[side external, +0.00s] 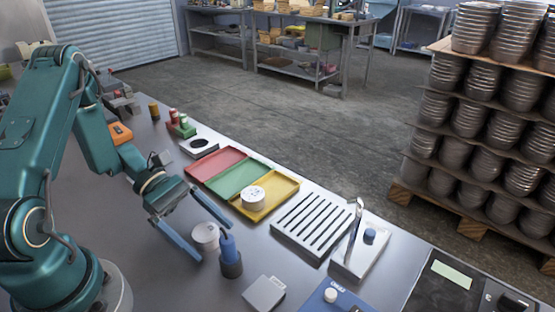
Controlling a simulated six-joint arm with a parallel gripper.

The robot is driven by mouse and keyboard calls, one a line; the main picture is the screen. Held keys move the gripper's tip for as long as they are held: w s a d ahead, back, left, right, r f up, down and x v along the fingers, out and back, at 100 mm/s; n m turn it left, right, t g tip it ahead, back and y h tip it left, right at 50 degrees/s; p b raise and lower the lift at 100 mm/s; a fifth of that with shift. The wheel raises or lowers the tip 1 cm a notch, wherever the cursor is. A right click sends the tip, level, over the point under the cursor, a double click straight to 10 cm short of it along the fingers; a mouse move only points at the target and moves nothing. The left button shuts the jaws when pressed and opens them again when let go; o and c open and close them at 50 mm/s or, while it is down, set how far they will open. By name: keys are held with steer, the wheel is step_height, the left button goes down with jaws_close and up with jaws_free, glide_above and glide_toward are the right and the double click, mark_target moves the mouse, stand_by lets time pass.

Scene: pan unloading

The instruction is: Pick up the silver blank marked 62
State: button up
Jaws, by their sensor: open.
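My gripper (214,242) is open, with its two long blue fingers spread wide and pointing down toward the bench. A short round silver-white blank (206,234) stands on the bench between the fingers, with no clear contact visible. A second round silver-white blank (253,196) sits in the yellow section of a tray. Its top bears faint marks that I cannot read. I cannot tell from this view which blank is marked 62.
A dark cylinder with a blue top (231,263) stands right beside the right fingertip. The red, green and yellow tray (280,204), a slotted grey rack (313,224) and a plate with an upright post (362,254) lie beyond. A small grey block (264,293) lies near the front.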

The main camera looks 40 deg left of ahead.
steer(key=shift+c, duration=0.4)
jaws_close()
steer(key=shift+r, duration=0.1)
